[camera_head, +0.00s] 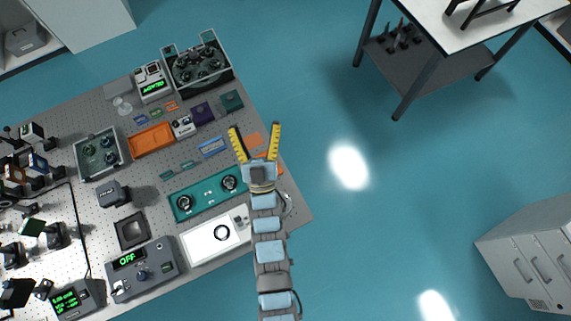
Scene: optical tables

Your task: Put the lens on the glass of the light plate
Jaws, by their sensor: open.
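The light plate (200,243) is a bright white rectangular panel near the front right of the grey optical table. A dark-rimmed round lens (221,232) appears to lie on its white glass, right of the middle; from this height I cannot tell whether it lies flat. My gripper (255,126) is open, its two yellow fingers spread wide, with nothing seen between them. It is well beyond the light plate, near the table's right edge. My arm passes along the plate's right end and may hide part of it.
A teal tray (207,195) with two dark round mounts lies just behind the light plate. A grey box reading OFF (143,270) stands to its left. An orange tray (152,139) and a grey bin (198,69) are farther back. Open floor lies right of the table.

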